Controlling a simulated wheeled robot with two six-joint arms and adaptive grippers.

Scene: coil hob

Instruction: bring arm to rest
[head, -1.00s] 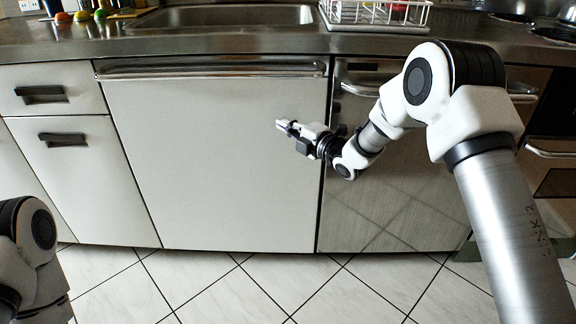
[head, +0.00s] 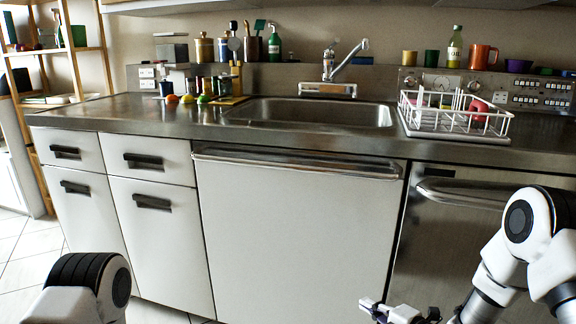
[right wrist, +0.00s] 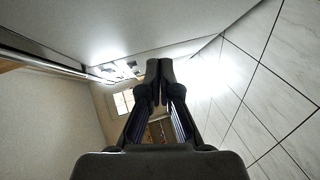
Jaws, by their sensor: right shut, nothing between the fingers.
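My right gripper (head: 372,306) is low at the bottom right of the head view, in front of the white cabinet panel (head: 295,235). In the right wrist view its two dark fingers (right wrist: 160,72) are together with nothing between them. My right arm (head: 520,235) is bent at the right edge of the head view. My left arm (head: 90,285) shows only as a joint at the bottom left; the left gripper is out of view.
A steel counter (head: 100,112) holds a sink (head: 310,112) and a white dish rack (head: 455,125) with a red item. Bar handles (head: 300,163) stick out from the fronts. Tiled floor (right wrist: 265,75) lies open beside the cabinets in the right wrist view.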

